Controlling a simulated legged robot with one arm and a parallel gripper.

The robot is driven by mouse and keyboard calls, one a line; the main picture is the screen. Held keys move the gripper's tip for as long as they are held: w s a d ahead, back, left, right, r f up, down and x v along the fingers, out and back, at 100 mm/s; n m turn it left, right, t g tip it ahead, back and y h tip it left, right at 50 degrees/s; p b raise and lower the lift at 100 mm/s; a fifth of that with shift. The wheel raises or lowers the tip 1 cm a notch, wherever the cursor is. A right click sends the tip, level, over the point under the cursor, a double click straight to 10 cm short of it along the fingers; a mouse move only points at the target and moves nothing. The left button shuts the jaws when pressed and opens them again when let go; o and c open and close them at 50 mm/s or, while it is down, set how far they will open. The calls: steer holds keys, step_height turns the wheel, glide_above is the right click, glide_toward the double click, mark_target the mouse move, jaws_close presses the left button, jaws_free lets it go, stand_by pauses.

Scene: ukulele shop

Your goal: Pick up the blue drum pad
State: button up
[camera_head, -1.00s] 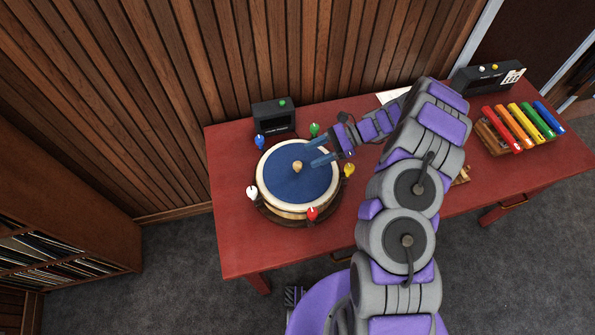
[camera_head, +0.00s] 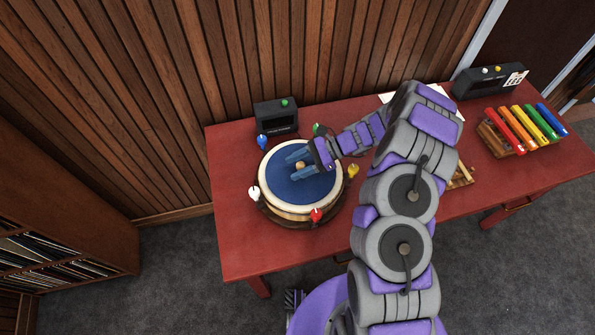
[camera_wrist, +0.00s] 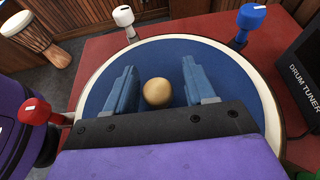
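The blue drum pad (camera_head: 293,192) is a round blue disc with a wooden knob (camera_head: 300,164) in its middle. It lies on top of the drum, inside its cream rim (camera_head: 291,209). My gripper (camera_head: 292,165) is over the pad with its blue fingers on either side of the knob. In the wrist view my gripper (camera_wrist: 157,85) is open, and the knob (camera_wrist: 157,92) sits between the fingers with a gap on each side. The pad (camera_wrist: 162,53) fills the space around it. Whether the fingertips touch the pad cannot be told.
Coloured pegs, such as the red one (camera_head: 316,215) and the white one (camera_head: 254,192), ring the drum. A black tuner box (camera_head: 275,117) stands behind it on the red table (camera_head: 232,237). Coloured bars (camera_head: 518,130) lie at the right.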

steer(key=shift+d+r, duration=0.1)
steer(key=shift+d, duration=0.75)
steer(key=c, duration=0.6)
steer(key=shift+a, duration=0.45)
jaws_close()
steer(key=shift+a, duration=0.1)
